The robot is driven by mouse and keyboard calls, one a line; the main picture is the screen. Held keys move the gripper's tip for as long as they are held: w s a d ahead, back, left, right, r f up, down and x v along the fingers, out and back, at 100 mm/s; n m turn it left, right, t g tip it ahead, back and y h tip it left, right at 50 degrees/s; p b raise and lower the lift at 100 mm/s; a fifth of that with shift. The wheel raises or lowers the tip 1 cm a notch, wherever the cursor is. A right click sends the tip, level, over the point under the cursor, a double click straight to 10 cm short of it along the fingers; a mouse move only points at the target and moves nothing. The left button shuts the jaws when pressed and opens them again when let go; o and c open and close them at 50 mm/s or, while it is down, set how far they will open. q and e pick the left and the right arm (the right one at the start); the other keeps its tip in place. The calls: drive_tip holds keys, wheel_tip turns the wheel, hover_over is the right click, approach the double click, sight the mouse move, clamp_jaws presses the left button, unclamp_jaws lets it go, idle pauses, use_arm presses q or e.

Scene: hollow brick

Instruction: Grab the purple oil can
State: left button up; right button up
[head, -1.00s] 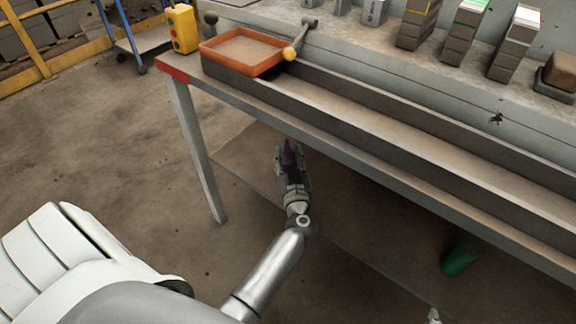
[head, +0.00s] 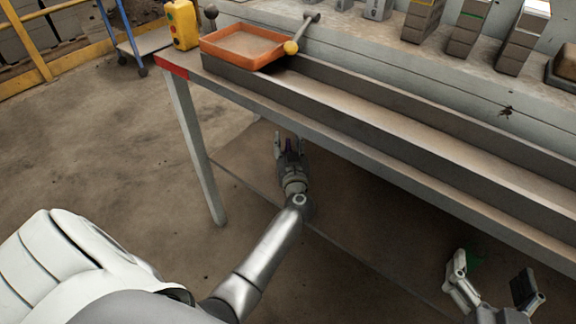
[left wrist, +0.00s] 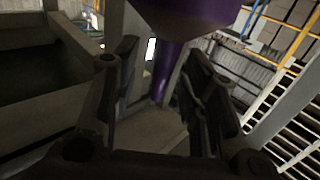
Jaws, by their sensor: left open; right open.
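The purple oil can shows large in the left wrist view (left wrist: 165,72), its narrow purple part between the open fingers and a wider purple part above. In the head view only a little purple of the can (head: 290,146) shows between the fingers of my left gripper (head: 290,148), below the bench edge. My left gripper also shows in the left wrist view (left wrist: 165,95), open around the can; I cannot tell whether a finger touches it. My right gripper (head: 492,272) is open at the lower right, under the bench.
The workbench (head: 195,140) runs across above both grippers, with a leg near my left arm. On it are an orange tray (head: 240,46), a yellow control box (head: 182,25), a lever (head: 301,34) and several brick stacks (head: 467,30). The floor at left is clear.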

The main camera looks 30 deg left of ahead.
use_arm(q)
drive_tip(key=shift+w+a, duration=0.1)
drive_tip(key=shift+c, duration=0.2)
clamp_jaws()
idle(0.5)
